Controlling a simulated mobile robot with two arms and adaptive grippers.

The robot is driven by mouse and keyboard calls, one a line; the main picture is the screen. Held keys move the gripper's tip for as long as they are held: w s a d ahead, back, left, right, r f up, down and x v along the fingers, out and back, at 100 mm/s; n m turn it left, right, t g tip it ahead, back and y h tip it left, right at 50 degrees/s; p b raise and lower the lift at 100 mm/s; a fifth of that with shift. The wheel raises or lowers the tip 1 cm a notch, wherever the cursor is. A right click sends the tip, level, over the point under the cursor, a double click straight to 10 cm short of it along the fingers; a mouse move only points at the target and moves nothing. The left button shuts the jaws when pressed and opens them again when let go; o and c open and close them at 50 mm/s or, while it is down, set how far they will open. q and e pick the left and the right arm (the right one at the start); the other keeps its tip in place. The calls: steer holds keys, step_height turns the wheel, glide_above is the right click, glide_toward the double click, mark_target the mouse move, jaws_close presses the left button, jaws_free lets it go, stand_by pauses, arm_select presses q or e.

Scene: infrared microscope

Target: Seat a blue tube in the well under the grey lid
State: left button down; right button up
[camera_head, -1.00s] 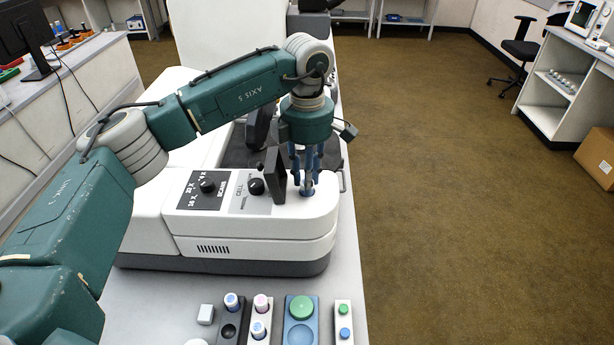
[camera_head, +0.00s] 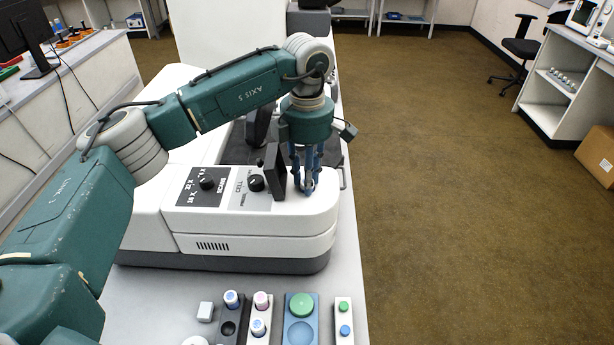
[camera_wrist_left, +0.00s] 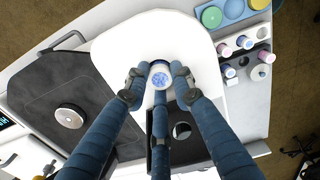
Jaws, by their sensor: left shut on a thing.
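My left gripper (camera_head: 308,187) points straight down over the front right of the white microscope body (camera_head: 322,215). In the left wrist view its fingers (camera_wrist_left: 160,84) are closed around a tube (camera_wrist_left: 161,80) with a speckled blue and white top. The tube is upright; its lower part and the well under it are hidden by the fingers, so I cannot tell how deep it sits. The dark grey lid (camera_head: 276,172) stands raised just left of the fingers. My right gripper is not in view.
Blue-capped (camera_head: 231,298) and pink-capped (camera_head: 261,300) tubes stand in racks on the bench in front. A blue holder with a green disc (camera_head: 301,305) and a small white block (camera_head: 205,311) are nearby. A knob panel (camera_head: 201,187) lies left of the lid.

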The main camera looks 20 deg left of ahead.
arm_select(q)
steer(key=shift+f, duration=0.15)
steer(key=c, duration=1)
jaws_free()
steer(key=shift+r+p, duration=2)
steer(key=shift+r, duration=1.55)
steer(key=shift+f, duration=0.1)
